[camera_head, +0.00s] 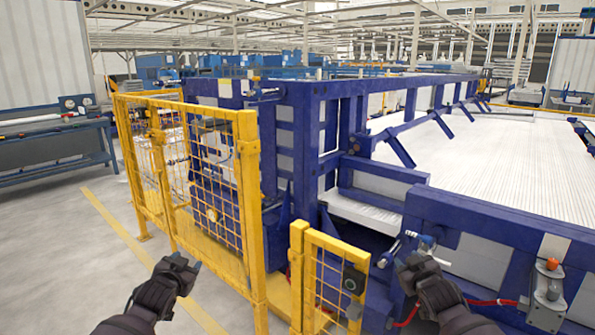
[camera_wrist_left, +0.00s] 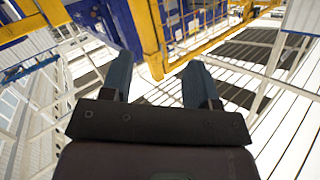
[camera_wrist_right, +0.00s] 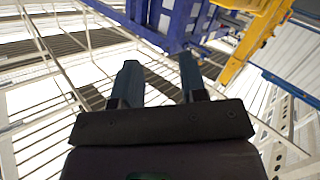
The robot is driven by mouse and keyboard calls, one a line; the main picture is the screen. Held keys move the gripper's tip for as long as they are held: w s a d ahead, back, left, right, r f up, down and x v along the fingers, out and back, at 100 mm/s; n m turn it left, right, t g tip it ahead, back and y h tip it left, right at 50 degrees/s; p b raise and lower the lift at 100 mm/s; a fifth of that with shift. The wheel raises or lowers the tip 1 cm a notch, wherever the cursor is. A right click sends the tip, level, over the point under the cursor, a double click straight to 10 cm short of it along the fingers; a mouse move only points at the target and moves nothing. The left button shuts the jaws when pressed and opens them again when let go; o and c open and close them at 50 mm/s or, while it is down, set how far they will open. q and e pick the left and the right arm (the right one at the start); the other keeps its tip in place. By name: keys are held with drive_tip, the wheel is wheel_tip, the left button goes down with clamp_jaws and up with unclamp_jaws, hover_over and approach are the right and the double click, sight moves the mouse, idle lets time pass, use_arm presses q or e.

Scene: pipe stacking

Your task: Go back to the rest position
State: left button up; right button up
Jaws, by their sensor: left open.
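My left gripper (camera_head: 184,264) is at the lower left of the head view, over the floor in front of the yellow fence. In the left wrist view its two fingers (camera_wrist_left: 158,78) stand apart with nothing between them. My right gripper (camera_head: 409,257) is at the lower right of the head view, in front of the blue machine frame (camera_head: 475,212). In the right wrist view its two fingers (camera_wrist_right: 158,78) are apart and empty. I cannot tell from the head view how far the right gripper is from the frame.
A yellow mesh fence (camera_head: 251,200) and a lower yellow gate (camera_head: 297,270) stand ahead. Behind them the blue frame borders a wide white ribbed bed (camera_head: 500,150). A control box with an orange button (camera_head: 551,264) is at right. A workbench (camera_head: 50,150) is at left; the floor between is clear.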

use_arm(q)
drive_tip(key=s+d+f+n+g, duration=0.1)
drive_tip(key=s+f, duration=0.7)
drive_tip(key=s, duration=0.3)
drive_tip(key=s+f+g, duration=0.1)
drive_tip(key=s+f, duration=0.7)
drive_tip(key=s, duration=0.3)
use_arm(e)
drive_tip(key=s+f+m+g, duration=0.1)
drive_tip(key=s+f, duration=0.7)
drive_tip(key=s, duration=0.3)
drive_tip(key=s+f+g, duration=0.2)
drive_tip(key=s+f, duration=0.6)
drive_tip(key=s, duration=0.3)
use_arm(q)
drive_tip(key=s+d+f+n+g, duration=0.1)
drive_tip(key=s+f+n+g, duration=0.1)
drive_tip(key=s, duration=2.2)
drive_tip(key=shift+f+n+g+y, duration=0.15)
drive_tip(key=shift+n+g+y, duration=0.15)
drive_tip(key=shift+n, duration=0.1)
use_arm(e)
drive_tip(key=s+a+f+m+g, duration=0.1)
drive_tip(key=s, duration=1.1)
drive_tip(key=s+f+m+g, duration=0.1)
drive_tip(key=s, duration=1.1)
drive_tip(key=shift+a+f+m+h, duration=0.3)
drive_tip(key=shift+a+f+h, duration=0.1)
use_arm(q)
drive_tip(key=shift+d, duration=0.1)
